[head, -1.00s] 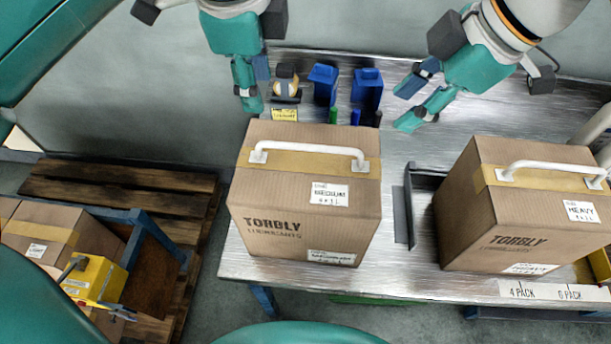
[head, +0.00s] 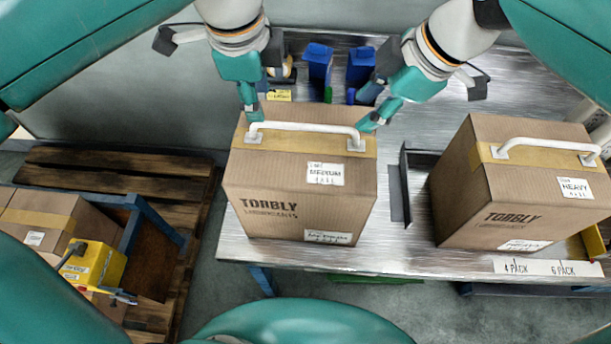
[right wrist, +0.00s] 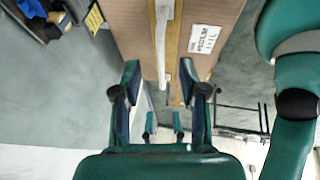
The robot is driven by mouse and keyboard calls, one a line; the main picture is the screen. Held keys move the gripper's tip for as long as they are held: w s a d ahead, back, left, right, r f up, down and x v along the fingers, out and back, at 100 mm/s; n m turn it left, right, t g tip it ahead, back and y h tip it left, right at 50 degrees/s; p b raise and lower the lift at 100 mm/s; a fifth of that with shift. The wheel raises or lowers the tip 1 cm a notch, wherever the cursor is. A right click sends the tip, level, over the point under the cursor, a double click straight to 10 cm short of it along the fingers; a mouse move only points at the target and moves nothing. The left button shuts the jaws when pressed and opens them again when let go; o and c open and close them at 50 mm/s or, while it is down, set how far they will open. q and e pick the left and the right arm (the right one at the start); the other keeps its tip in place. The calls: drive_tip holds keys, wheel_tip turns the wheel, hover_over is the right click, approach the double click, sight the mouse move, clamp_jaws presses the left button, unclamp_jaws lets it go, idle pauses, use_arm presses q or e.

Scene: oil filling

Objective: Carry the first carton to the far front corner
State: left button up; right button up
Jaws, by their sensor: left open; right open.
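The MEDIUM carton (head: 262,180) stands upright on the metal table, with a white handle (head: 310,127) across its taped top. It also shows in the right wrist view (right wrist: 133,30). My left gripper (head: 254,110) is open at the handle's left end. My right gripper (head: 370,113) is open at the handle's right end. In the right wrist view my right gripper (right wrist: 158,82) has its fingers apart, with the handle (right wrist: 162,50) ahead of them. I cannot tell whether either gripper touches the handle. The HEAVY carton (head: 465,190) stands to the right on the same table.
Blue containers (head: 318,62) stand behind the MEDIUM carton. A dark bracket (head: 404,185) lies between the two cartons. At left, another carton (head: 70,213) and a yellow box (head: 95,265) stand by a blue frame above a wooden pallet (head: 110,170). The table's front edge carries pack labels (head: 545,267).

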sight(265, 124)
use_arm(q)
drive_tip(key=f, duration=0.3)
drive_tip(key=w+f, duration=0.1)
drive_tip(key=f, duration=0.4)
drive_tip(key=shift+w+f, duration=0.35)
drive_tip(key=shift+f, duration=0.05)
use_arm(e)
drive_tip(key=x, duration=0.9)
drive_tip(key=shift+s, duration=0.1)
use_arm(q)
clamp_jaws()
use_arm(e)
clamp_jaws()
